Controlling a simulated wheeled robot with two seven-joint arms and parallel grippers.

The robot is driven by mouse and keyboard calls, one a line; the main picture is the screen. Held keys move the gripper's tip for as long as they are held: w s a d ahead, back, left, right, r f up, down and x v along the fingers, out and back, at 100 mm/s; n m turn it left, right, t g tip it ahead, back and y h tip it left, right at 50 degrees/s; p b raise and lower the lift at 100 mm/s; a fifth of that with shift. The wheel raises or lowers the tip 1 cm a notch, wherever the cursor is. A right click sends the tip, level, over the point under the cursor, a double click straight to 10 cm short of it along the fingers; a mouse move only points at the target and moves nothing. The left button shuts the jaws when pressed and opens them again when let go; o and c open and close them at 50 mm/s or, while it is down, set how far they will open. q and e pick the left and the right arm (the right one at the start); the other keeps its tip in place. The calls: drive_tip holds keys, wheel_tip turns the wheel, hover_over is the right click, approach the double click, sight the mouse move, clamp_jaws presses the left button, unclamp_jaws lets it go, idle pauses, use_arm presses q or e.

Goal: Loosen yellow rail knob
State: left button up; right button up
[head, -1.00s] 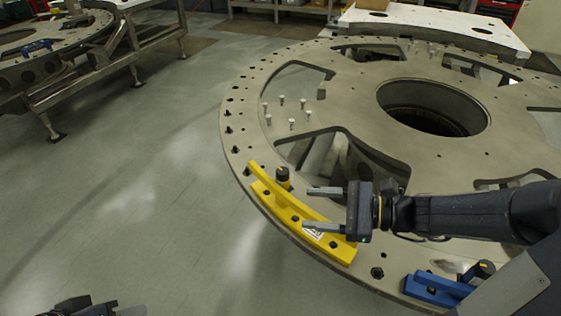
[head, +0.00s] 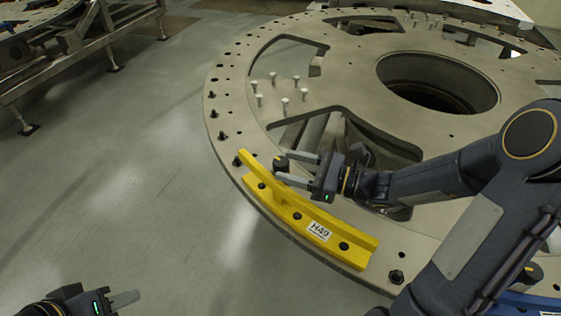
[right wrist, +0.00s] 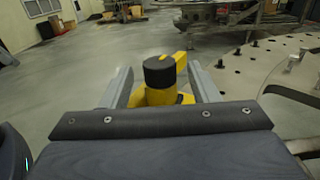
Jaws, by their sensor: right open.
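The yellow rail (head: 305,215) lies along the near left rim of the turret plate and bears a label and several dark bolts. Its black knob (head: 281,163) stands at the far end of the rail, on the inner side. My right gripper (head: 298,168) is open, its two fingers pointing left toward the knob. In the right wrist view the black-topped knob (right wrist: 159,71) on its yellow base stands between the two fingers (right wrist: 160,88), with gaps at both sides; contact is not seen. My left gripper (head: 118,300) is at the bottom left, away from the plate; its finger opening is unclear.
The grey turret plate (head: 330,95) has a large central hole, cutouts and several upright pins. A blue rail (head: 525,299) is partly hidden behind my right arm at the lower right. The floor left of the plate is clear.

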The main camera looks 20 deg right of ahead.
sight(281, 161)
drive_tip(key=shift+x, duration=1.5)
drive_tip(key=c, duration=1)
drive_tip(key=shift+o, duration=0.2)
